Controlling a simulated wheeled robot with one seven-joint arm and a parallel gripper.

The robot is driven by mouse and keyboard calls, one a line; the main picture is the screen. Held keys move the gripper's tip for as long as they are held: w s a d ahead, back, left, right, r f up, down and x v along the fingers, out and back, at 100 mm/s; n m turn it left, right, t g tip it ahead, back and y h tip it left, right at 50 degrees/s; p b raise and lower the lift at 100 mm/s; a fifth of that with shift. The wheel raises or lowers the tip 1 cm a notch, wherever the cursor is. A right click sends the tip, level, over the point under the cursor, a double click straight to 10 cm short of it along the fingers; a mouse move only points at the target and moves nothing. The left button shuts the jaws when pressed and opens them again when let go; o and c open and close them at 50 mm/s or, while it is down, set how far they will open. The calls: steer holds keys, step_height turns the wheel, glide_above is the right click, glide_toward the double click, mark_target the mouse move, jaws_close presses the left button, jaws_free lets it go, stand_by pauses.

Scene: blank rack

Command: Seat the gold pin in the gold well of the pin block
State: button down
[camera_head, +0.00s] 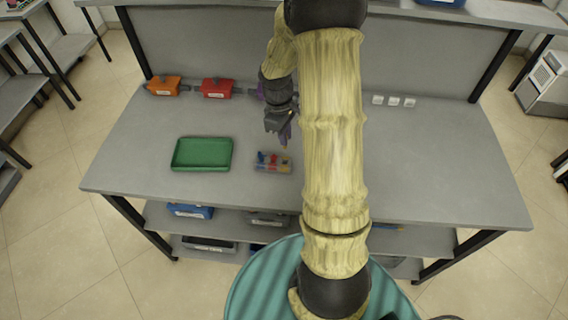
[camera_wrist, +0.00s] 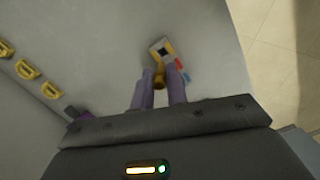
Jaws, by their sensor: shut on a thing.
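The pin block (camera_head: 264,168) sits on the grey bench right of the green tray, with small blue, red and yellow parts on top. In the wrist view the block (camera_wrist: 155,44) shows beyond the fingertips, with a dark square opening bordered in yellow and red and blue parts beside it. My gripper (camera_head: 284,141) points down over the right end of the block. Its two purple fingers (camera_wrist: 161,84) are shut on the gold pin (camera_wrist: 160,74), which shows between the tips. I cannot tell how far the pin's lower end is from the block.
A green tray (camera_head: 202,166) lies left of the block. Orange (camera_head: 164,86) and red (camera_head: 217,88) boxes stand at the back left. Small white fittings (camera_head: 393,101) are at the back right. My arm hides the bench's middle; the right side (camera_head: 450,170) is clear.

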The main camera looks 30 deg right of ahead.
mark_target(284, 147)
step_height(284, 147, down, 6)
steer(key=shift+w+r+p, duration=0.15)
steer(key=shift+p, duration=0.4)
steer(key=shift+s, duration=0.2)
steer(key=shift+a+f, duration=0.1)
steer(key=shift+f, duration=0.4)
steer(key=f+p, duration=0.1)
steer(key=f, duration=0.2)
steer(key=shift+w+f, duration=0.1)
steer(key=shift+w, duration=0.1)
steer(key=shift+s, duration=0.2)
steer(key=c, duration=1.4)
jaws_free()
